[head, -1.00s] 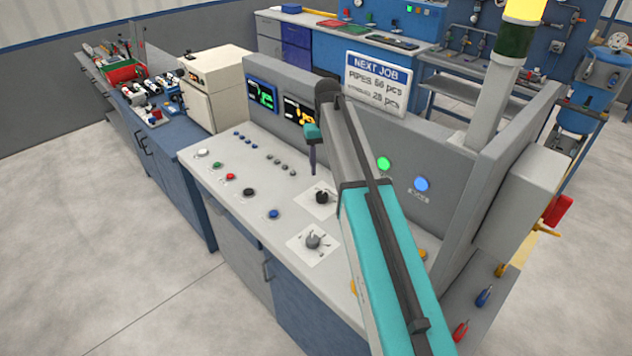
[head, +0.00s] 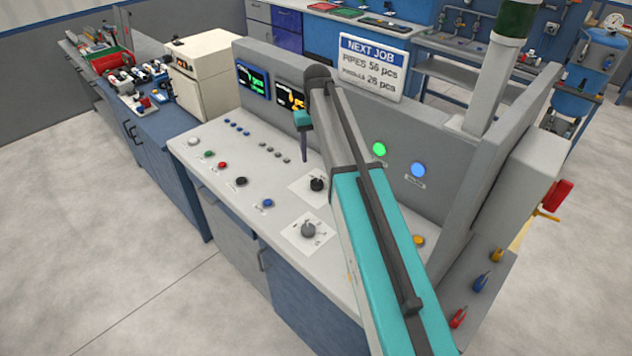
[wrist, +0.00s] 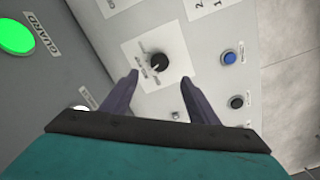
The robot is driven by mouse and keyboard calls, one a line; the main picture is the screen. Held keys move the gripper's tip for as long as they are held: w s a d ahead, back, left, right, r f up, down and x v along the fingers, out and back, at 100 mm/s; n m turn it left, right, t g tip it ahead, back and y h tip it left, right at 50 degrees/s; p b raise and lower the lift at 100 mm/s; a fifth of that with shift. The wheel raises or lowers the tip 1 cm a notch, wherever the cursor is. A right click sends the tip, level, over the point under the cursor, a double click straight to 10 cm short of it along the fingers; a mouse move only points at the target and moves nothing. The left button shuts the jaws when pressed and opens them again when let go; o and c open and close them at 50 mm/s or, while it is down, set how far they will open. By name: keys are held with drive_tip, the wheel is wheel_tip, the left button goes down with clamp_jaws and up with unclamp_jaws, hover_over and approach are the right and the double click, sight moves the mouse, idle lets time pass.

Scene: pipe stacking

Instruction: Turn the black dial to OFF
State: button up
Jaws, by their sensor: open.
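The black dial (head: 317,184) sits on a white label plate on the sloped console top, in the middle of the head view. In the wrist view the black dial (wrist: 159,62) is ahead of the fingertips, with a pale pointer mark on it; the lettering around it is too small to read. My gripper (wrist: 158,78) is open and empty, its two dark fingers apart, with the dial between and beyond their tips. In the head view my gripper (head: 305,158) hangs above the console, just left of the dial and apart from it.
A grey dial (head: 308,230) on another white plate sits nearer the front edge. Blue (head: 267,203), black (head: 241,181) and red (head: 222,165) buttons lie to the left. The upright panel with a green light (head: 379,149) stands behind. The front of the console is free.

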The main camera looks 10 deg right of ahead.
sight(316, 182)
wheel_tip(316, 182, down, 12)
drive_tip(key=b, duration=0.6)
idle(0.4)
drive_tip(key=c, duration=1)
drive_tip(key=shift+a, duration=0.2)
drive_tip(key=shift+c, duration=0.2)
drive_tip(key=shift+d, duration=0.1)
